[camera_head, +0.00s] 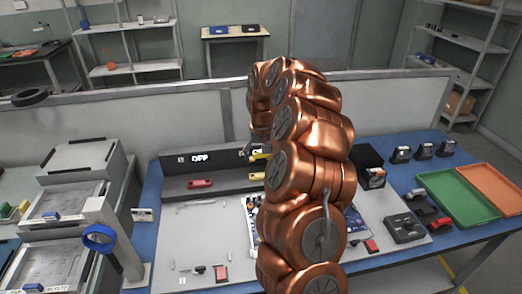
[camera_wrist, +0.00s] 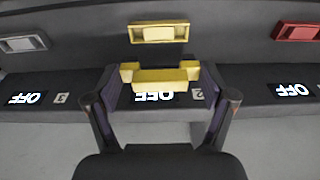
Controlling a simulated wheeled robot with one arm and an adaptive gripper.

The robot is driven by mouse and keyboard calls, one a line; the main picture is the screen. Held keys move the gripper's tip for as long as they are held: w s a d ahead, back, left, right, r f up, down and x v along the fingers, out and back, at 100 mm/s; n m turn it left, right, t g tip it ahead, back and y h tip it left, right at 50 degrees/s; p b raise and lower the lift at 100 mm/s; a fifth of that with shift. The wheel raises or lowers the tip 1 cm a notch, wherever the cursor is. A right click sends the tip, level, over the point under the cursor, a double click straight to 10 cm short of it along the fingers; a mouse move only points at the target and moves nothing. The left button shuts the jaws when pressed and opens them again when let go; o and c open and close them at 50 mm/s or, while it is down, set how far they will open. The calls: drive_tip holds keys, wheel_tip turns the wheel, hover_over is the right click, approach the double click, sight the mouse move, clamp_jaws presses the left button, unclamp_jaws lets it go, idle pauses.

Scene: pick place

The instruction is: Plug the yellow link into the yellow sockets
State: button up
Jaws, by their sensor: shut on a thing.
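My gripper (camera_wrist: 161,84) is shut on the yellow link, with one finger at each side of it. The yellow link (camera_wrist: 160,77) is a bar with a raised block at each end. In the wrist view the yellow socket piece (camera_wrist: 158,33) lies just above the link, with a visible dark gap between them. The link (camera_head: 260,155) also shows in the head view, above the yellow socket piece (camera_head: 256,176), partly hidden by my arm. An OFF display (camera_wrist: 153,95) shows behind the link and is partly covered by it.
A red socket piece (camera_wrist: 297,32) and a grey one (camera_wrist: 22,43) flank the yellow one on the dark panel. A second OFF display (camera_wrist: 292,90) is at the right. Green (camera_head: 455,198) and orange (camera_head: 494,185) trays stand at the right of the blue table.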

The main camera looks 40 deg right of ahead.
hover_over(260, 174)
drive_tip(key=shift+s+f, duration=0.15)
drive_tip(key=shift+f, duration=0.9)
drive_tip(key=shift+s+f, duration=0.15)
drive_tip(key=shift+f, duration=0.85)
drive_tip(key=shift+f+b, duration=0.55)
drive_tip(key=shift+f, duration=0.05)
drive_tip(key=shift+f+b, duration=0.15)
drive_tip(key=shift+b, duration=0.75)
drive_tip(key=shift+f+b, duration=0.6)
drive_tip(key=shift+f, duration=0.15)
idle(1.2)
drive_tip(key=o, duration=0.8)
drive_tip(key=shift+o, duration=0.2)
drive_tip(key=shift+r, duration=0.15)
drive_tip(key=shift+r+p, duration=0.5)
drive_tip(key=shift+r, duration=2.9)
